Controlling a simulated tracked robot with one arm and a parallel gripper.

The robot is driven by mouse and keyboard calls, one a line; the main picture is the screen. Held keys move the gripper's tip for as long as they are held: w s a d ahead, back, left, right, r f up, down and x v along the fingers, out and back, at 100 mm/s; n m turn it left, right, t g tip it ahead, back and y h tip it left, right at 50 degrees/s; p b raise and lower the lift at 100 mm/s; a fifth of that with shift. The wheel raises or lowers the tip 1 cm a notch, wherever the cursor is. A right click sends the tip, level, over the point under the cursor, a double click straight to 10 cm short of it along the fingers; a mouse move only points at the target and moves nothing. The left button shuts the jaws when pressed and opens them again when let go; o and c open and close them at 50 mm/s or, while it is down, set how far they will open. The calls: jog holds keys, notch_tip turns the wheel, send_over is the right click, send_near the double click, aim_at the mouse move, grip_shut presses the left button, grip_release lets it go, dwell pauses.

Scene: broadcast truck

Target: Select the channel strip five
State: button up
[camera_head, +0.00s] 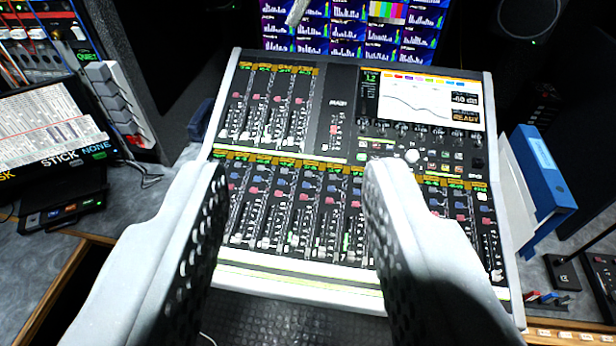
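A mixing console (290,275) with a pale frame stands on the desk in the middle of the view. Its lower bank holds a row of channel strips (300,205) with yellow-green labels, coloured buttons and faders. The strip numbers are too small to read surely, so I cannot tell which is five. Some strips at the lower left and right are hidden behind my fingers. My gripper (295,185) is open and empty. Its two pale fingers with dark perforated inner pads stand wide apart in front of the lower bank. I see no contact with the console.
The console's screen (425,99) shows a curve and "READY". Monitors with bar graphs (345,30) stand behind. A tablet-like screen (50,135) and stacked grey blocks (115,100) are at left.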

dwell(0.3)
grip_shut()
dwell(1.6)
